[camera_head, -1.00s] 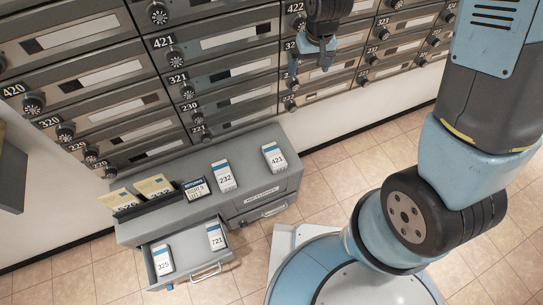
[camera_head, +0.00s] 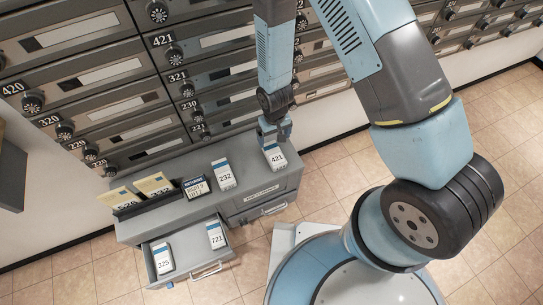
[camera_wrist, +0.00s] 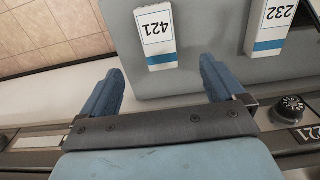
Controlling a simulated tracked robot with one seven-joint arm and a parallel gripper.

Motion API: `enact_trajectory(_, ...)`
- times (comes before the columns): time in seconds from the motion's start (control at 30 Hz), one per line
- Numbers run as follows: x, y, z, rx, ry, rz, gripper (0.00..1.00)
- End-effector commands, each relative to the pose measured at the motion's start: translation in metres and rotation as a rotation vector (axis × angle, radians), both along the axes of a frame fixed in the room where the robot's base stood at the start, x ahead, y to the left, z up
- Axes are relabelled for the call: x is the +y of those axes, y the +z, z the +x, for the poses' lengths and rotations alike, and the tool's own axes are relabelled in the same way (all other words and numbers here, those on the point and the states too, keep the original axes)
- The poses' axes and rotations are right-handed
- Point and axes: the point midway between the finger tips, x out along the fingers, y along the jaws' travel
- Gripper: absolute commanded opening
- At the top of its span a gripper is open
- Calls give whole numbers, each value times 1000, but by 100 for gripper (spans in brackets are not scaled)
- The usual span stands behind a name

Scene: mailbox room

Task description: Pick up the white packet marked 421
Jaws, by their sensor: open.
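The white packet marked 421 (camera_head: 276,158) lies on top of the grey cabinet (camera_head: 256,173), near its right end. In the wrist view the packet (camera_wrist: 156,35) has a blue band and lies just ahead of my gripper, between the lines of its two fingers. My gripper (camera_head: 274,132) is at the far end of the packet, above the cabinet top. In the wrist view its blue fingers (camera_wrist: 165,82) are spread apart with nothing between them. The far end of the packet is partly covered by the gripper in the head view.
A packet marked 232 (camera_head: 223,175) lies to the left on the cabinet top. Packets 325 (camera_head: 163,258) and 721 (camera_head: 215,235) lie in the open drawer (camera_head: 188,262). A rack of yellow cards (camera_head: 154,185) stands at the left. The mailbox wall (camera_head: 215,75) rises close behind.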

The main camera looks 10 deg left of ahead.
Motion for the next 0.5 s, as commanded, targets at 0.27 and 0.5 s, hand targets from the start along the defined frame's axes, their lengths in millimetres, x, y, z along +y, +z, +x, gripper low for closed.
enact_trajectory(0.27, 0, -34, 0, 1, 0, -1, 96)
enact_trajectory(0.5, 0, -65, 0, 1, 0, -1, 96)
